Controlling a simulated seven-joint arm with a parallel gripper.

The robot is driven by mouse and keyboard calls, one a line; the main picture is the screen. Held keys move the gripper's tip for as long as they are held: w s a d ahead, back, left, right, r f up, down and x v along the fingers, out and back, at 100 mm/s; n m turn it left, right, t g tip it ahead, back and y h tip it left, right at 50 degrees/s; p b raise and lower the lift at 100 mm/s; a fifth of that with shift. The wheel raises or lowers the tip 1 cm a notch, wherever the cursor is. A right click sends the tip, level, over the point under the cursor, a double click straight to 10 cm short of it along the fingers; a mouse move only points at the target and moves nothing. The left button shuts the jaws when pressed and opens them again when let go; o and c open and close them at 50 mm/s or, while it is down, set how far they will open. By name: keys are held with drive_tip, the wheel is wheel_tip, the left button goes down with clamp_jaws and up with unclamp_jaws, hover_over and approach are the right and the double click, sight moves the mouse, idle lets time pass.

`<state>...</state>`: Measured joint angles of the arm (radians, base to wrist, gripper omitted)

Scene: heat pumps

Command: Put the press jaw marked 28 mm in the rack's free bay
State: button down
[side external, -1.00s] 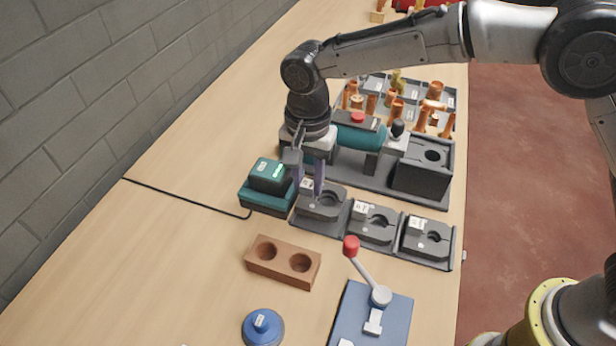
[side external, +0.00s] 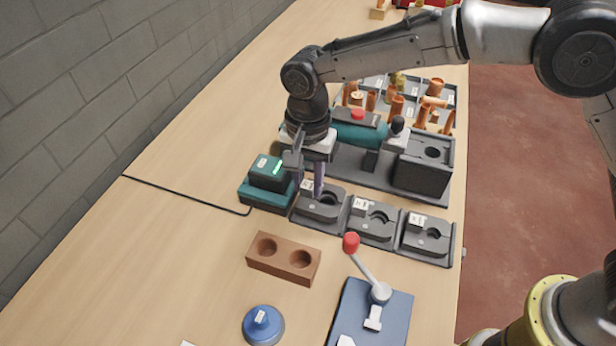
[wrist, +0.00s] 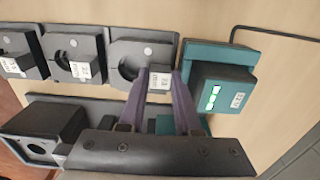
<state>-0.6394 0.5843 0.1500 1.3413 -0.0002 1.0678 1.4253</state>
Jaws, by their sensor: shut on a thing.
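My gripper (side external: 308,188) points down over the left bay of the dark rack (side external: 345,232). It is shut on a dark grey press jaw (side external: 323,207) with a white label, its fingers on either side of the labelled block. In the wrist view this jaw (wrist: 132,52) lies flat at the rack's end bay; my fingertips (wrist: 159,76) flank its label, which I cannot read. Whether the jaw is fully seated is hard to tell. Two similar labelled jaws lie in the middle bay (side external: 372,222) and the right bay (side external: 427,236).
A teal battery charger (side external: 267,186) stands close to the left of the rack. Behind is the teal press tool (side external: 357,130) on a dark stand. In front are a brown two-hole block (side external: 283,259), a blue disc (side external: 263,326) and a red-knobbed lever (side external: 365,268).

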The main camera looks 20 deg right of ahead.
drive_tip(key=shift+f, duration=0.65)
drive_tip(key=c, duration=0.5)
unclamp_jaws()
drive_tip(key=shift+f, duration=0.1)
